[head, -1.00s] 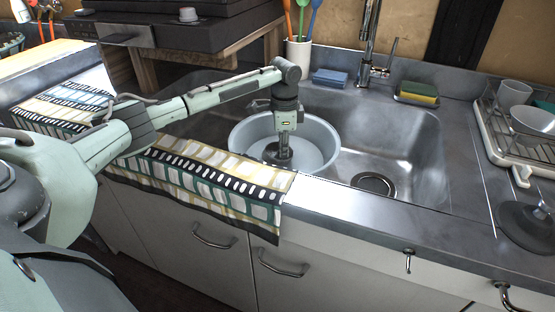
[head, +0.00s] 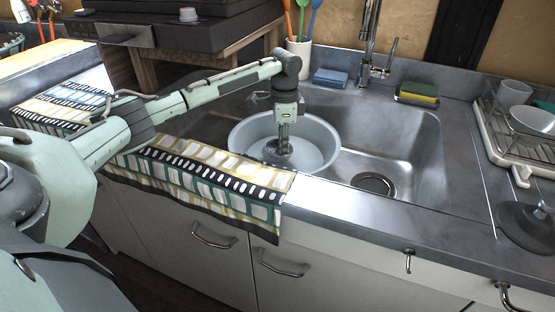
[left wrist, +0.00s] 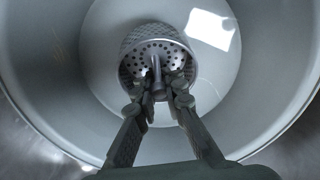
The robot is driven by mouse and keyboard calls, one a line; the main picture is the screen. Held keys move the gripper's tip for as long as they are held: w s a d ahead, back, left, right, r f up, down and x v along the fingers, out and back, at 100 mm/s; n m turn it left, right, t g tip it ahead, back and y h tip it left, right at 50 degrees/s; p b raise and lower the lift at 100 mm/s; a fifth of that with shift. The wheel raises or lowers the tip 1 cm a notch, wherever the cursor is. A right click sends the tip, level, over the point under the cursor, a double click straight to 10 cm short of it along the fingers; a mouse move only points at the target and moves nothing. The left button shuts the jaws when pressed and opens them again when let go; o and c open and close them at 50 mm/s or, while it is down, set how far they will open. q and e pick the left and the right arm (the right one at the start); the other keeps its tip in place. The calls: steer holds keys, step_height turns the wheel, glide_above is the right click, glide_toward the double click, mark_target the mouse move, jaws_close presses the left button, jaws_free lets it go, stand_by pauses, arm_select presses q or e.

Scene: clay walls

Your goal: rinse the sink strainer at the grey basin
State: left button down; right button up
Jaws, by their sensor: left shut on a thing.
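The grey basin (head: 322,140) is a round tub standing in the left part of the metal sink. My left gripper (head: 284,146) points straight down into it. In the left wrist view my left gripper (left wrist: 161,92) is shut on the centre post of the sink strainer (left wrist: 128,68), a perforated metal cup. The strainer also shows in the head view (head: 277,155), small and partly hidden by the gripper, inside the basin's rim. Whether it touches the basin's floor I cannot tell. My right gripper is not in view.
The sink's drain (head: 373,184) lies open to the right of the basin. The tap (head: 368,50) rises behind. Sponges (head: 418,94) and a utensil pot (head: 299,52) stand on the back ledge. A dish rack (head: 515,150) is at the right. A patterned towel (head: 215,180) covers the front edge.

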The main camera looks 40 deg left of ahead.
arm_select(q)
steer(key=shift+r, duration=6.15)
steer(key=shift+r, duration=1.95)
